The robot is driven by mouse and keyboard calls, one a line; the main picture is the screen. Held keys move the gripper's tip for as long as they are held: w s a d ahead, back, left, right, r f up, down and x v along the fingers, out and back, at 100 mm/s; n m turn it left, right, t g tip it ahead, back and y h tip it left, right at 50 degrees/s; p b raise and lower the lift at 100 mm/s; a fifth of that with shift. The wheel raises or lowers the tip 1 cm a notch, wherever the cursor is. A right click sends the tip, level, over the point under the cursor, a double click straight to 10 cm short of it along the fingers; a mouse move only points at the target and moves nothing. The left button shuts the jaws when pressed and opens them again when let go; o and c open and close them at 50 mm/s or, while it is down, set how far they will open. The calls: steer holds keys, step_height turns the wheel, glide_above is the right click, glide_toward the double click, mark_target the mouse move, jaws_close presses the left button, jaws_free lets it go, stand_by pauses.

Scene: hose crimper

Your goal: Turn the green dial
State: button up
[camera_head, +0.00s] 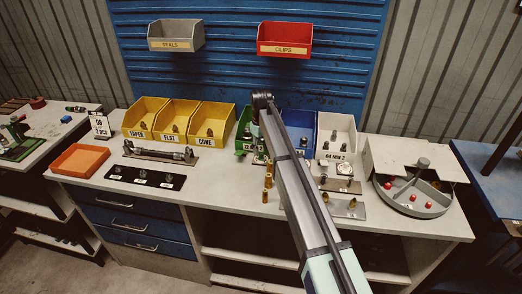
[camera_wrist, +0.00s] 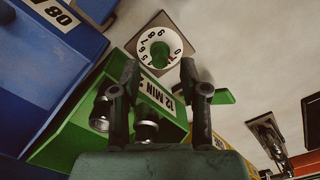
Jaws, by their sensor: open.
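The dial (camera_wrist: 158,50) has a round white face with black numbers and a green middle, and sits on a square grey plate in the wrist view. My gripper (camera_wrist: 160,70) is open, with its two dark fingers reaching toward the dial's near edge. The fingertips lie over or close to the dial in the picture; whether they touch it I cannot tell. A green bin (camera_wrist: 75,140) marked "12 MIN" is beside the dial, with metal fittings between and beside the fingers.
Yellow bins (camera_head: 175,118), a blue bin (camera_head: 301,127) and a white bin (camera_head: 336,130) stand along the bench's back. Brass pieces (camera_head: 267,183) stand left of my arm.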

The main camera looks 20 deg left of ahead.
mark_target(261, 156)
steer(key=shift+f, duration=1.4)
jaws_close()
steer(key=shift+f+m+b, duration=0.1)
steer(key=shift+m+b, duration=0.25)
steer(key=shift+m, duration=0.95)
steer(key=shift+m+b, duration=0.35)
steer(key=shift+m, duration=1.15)
